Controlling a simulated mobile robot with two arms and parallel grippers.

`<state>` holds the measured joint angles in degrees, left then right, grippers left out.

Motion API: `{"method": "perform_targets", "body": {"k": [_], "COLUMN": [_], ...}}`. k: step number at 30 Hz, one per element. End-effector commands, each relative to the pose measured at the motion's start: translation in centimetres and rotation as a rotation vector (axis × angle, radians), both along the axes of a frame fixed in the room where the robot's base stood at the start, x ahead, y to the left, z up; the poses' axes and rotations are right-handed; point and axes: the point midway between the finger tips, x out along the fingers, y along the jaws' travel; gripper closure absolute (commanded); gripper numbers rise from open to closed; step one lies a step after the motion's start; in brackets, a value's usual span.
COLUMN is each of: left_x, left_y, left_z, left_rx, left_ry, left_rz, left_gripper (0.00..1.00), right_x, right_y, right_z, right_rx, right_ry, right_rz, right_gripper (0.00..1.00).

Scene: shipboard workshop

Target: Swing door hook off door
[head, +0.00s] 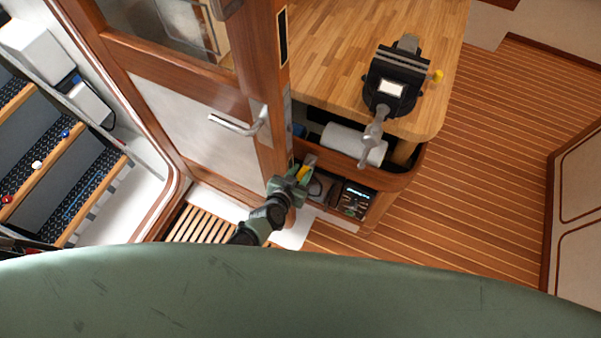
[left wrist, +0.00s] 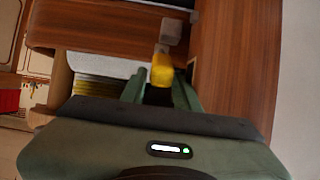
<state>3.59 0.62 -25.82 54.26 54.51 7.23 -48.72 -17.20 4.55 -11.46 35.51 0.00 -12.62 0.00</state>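The wooden door (head: 195,118) with its silver lever handle stands left of the workbench. The door hook shows as a yellow-ended piece (head: 303,173) low by the door's edge. In the left wrist view its yellow end (left wrist: 162,70) lies between my fingertips, with a grey metal block (left wrist: 171,31) just beyond it. My left gripper (head: 298,178) reaches up to the hook. Its two green fingers (left wrist: 160,88) stand apart on either side of the yellow end, with gaps showing. Whether the hook is latched cannot be made out. My right gripper is not in view.
The workbench (head: 330,60) carries a black vise (head: 392,85). Below it, a shelf holds a white roll (head: 353,144), and a lower one holds a dark device (head: 355,200). Stairs (head: 60,160) lie left of the door. The plank floor (head: 490,170) at right is clear.

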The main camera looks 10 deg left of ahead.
Motion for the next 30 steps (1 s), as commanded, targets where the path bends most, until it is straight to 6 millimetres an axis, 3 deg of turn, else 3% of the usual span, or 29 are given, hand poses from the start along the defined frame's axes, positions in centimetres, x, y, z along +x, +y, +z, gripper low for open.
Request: {"method": "perform_targets", "body": {"k": [8,21,30], "left_x": [-0.7,-6.1,-6.6], "left_y": [0.2,2.0,2.2], "left_z": [0.3,3.4,3.7], "left_rx": [0.0,0.0,0.001], "left_ry": [0.003,0.001,0.0], "left_rz": [0.0,0.001,0.0], "left_gripper": [0.67,0.67,0.67], "right_x": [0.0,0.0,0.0], "right_y": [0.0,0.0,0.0], "right_z": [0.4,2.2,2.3], "right_rx": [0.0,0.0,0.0], "right_ry": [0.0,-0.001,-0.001], "right_rz": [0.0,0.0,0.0], "right_gripper": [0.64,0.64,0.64]}}
